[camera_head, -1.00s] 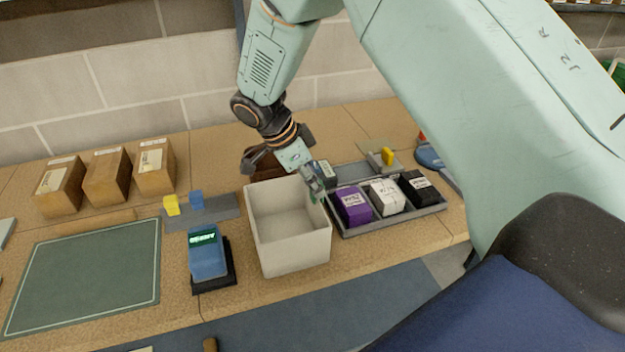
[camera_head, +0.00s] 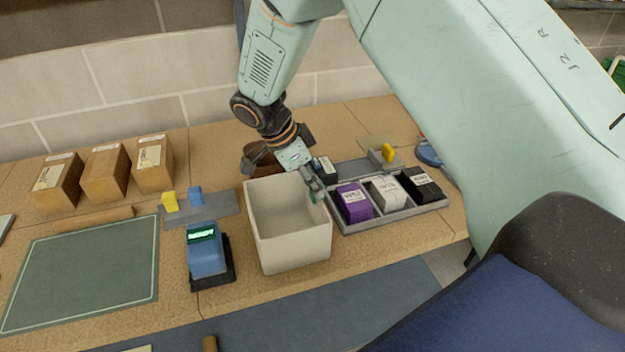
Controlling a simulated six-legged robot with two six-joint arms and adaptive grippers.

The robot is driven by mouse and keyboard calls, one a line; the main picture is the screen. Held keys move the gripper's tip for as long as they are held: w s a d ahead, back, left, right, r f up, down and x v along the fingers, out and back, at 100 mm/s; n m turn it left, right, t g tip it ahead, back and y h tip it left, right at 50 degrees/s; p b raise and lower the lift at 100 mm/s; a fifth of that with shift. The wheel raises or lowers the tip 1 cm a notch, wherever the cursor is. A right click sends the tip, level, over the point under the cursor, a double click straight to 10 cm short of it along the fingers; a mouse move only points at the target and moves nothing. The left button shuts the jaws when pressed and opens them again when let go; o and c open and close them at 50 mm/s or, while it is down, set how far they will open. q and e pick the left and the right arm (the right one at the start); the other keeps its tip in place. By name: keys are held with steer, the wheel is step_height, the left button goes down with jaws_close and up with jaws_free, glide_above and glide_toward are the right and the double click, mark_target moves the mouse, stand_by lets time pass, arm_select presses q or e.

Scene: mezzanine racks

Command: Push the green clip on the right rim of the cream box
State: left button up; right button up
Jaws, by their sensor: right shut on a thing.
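The cream box (camera_head: 290,247) stands open and empty on the table in the middle of the head view. My right gripper (camera_head: 316,194) reaches down from above to the box's right rim. Its fingers are shut on the green clip (camera_head: 315,199), of which only a small bit of green shows at the fingertips. The rest of the clip is hidden by the fingers. My left gripper is not in view.
A grey tray (camera_head: 398,214) with purple, white and black packs stands close to the box's right. A blue device (camera_head: 206,256) on a black stand is to its left. Brown cartons (camera_head: 107,175) stand at back left; a green mat (camera_head: 80,275) lies in front.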

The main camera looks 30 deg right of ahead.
steer(key=o, duration=0.9)
steer(key=shift+c, duration=0.2)
steer(key=o, duration=0.3)
steer(key=shift+o, duration=0.2)
steer(key=shift+r, duration=0.1)
steer(key=shift+r+p, duration=2.05)
steer(key=shift+r, duration=1.4)
steer(key=shift+s+f, duration=0.1)
steer(key=shift+f, duration=0.05)
